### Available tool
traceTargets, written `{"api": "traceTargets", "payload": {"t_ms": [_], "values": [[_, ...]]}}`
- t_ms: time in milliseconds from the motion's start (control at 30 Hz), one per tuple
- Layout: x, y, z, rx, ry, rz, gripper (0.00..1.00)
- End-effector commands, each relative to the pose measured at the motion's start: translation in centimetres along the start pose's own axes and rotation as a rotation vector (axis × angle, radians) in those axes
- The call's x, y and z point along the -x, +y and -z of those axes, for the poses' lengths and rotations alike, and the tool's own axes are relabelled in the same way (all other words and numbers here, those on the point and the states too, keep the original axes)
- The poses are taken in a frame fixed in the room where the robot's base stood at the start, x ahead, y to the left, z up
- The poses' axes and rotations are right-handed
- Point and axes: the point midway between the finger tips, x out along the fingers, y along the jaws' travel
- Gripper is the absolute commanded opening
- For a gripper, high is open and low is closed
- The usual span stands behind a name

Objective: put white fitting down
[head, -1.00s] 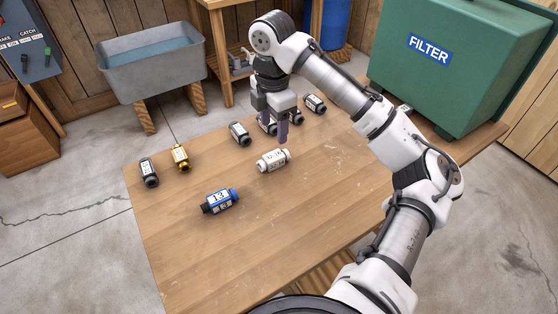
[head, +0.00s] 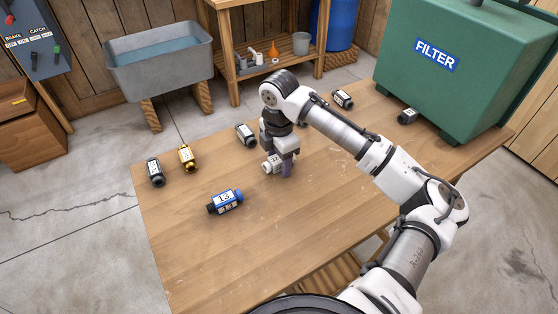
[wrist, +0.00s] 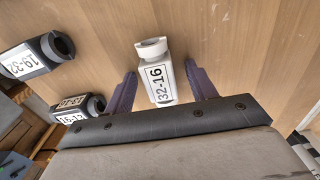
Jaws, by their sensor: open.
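The white fitting (head: 269,166) lies on its side on the wooden table (head: 290,240), partly hidden by my gripper in the head view. The wrist view shows the white fitting (wrist: 158,88) with a black-on-white label reading 32-16. My gripper (wrist: 160,72) is open, with one purple finger on either side of the fitting and a visible gap to each. In the head view my gripper (head: 280,169) is low over the table at the fitting.
A blue fitting (head: 225,202) lies nearer. A gold fitting (head: 187,158) and dark fitting (head: 155,173) lie left. Grey fittings (head: 246,135) (head: 343,98) lie behind, another (head: 407,116) beside the green FILTER box (head: 450,70). The table's front is clear.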

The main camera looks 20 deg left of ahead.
Motion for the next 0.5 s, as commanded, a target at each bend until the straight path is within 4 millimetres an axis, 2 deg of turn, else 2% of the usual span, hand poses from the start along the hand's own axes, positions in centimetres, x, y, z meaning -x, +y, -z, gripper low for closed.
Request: {"api": "traceTargets", "payload": {"t_ms": [67,400,467,500], "values": [[0.01,0.0,0.0,0.0,0.0,0.0,0.55],[0.04,0.01,0.0,0.0,0.0,0.0,0.11],[0.06,0.01,0.0,0.0,-0.001,0.0,0.04],[0.06,0.01,0.0,0.0,0.0,0.0,0.04]]}}
